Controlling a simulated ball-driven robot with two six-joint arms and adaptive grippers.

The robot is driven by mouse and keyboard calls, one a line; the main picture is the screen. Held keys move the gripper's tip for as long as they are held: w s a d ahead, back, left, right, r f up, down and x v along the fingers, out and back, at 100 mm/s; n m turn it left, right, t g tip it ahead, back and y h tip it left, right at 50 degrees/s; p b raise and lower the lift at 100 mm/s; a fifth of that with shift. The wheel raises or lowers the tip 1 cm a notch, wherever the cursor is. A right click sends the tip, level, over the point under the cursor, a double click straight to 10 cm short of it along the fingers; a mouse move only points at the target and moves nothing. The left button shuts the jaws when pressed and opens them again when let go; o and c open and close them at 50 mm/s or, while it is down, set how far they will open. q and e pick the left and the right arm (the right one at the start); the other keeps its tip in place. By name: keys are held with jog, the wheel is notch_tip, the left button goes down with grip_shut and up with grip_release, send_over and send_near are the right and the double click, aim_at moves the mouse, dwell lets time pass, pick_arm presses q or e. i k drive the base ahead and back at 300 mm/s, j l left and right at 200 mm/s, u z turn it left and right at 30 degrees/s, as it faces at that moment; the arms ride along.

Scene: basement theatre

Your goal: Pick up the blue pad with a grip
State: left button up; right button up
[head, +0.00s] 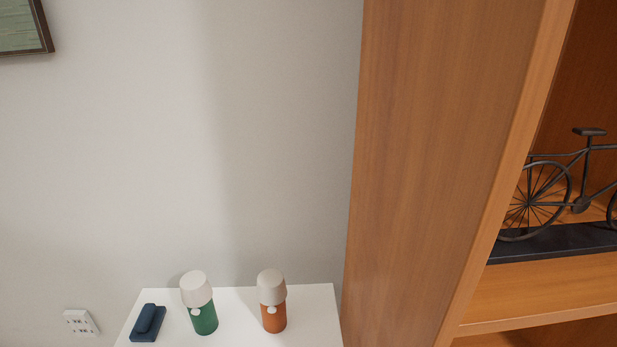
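The blue pad with a grip (148,323) lies on the left part of a white table top (236,326). It is dark blue, with a flat base and a raised rounded grip on top. Nothing touches it from above. Neither of my grippers is in the head view.
A green lamp-like object with a white cap (203,317) stands right of the pad, and an orange one (273,315) stands further right. A wooden shelf (430,150) with a black model bicycle (560,185) rises at the right. A wall socket (81,322) is at left.

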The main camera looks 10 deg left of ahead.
aim_at(148, 325)
jog(key=u, duration=1.5)
